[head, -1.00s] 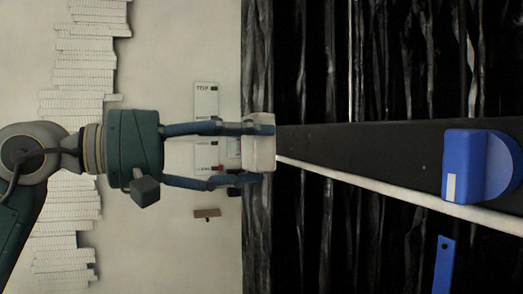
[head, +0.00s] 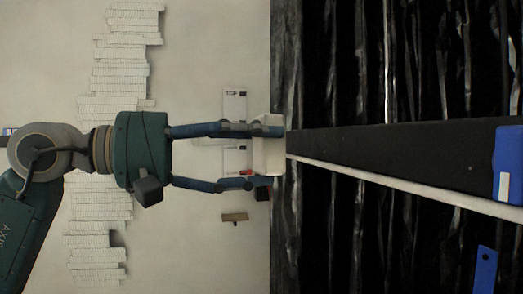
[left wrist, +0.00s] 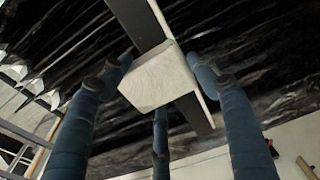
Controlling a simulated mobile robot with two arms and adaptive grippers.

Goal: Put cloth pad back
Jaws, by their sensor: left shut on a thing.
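The pale, off-white cloth pad (head: 267,155) is a block between the fingers of my left gripper (head: 262,157), which is shut on it. It also shows in the left wrist view (left wrist: 152,82), with the blue fingers of my left gripper (left wrist: 160,85) around it. In the head view the pad's right side meets the near end of a long black bar (head: 400,150); I cannot tell whether they touch. In the wrist view the bar shows on both sides of the pad. My right gripper is not in view.
Dark streaked relief (head: 340,80) fills the right, with a white strip (head: 400,188) along the bar. A blue piece (head: 508,165) and a blue tab (head: 482,270) are at far right. Labelled cards (head: 235,100) and a small wooden block (head: 235,217) lie on the pale surface.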

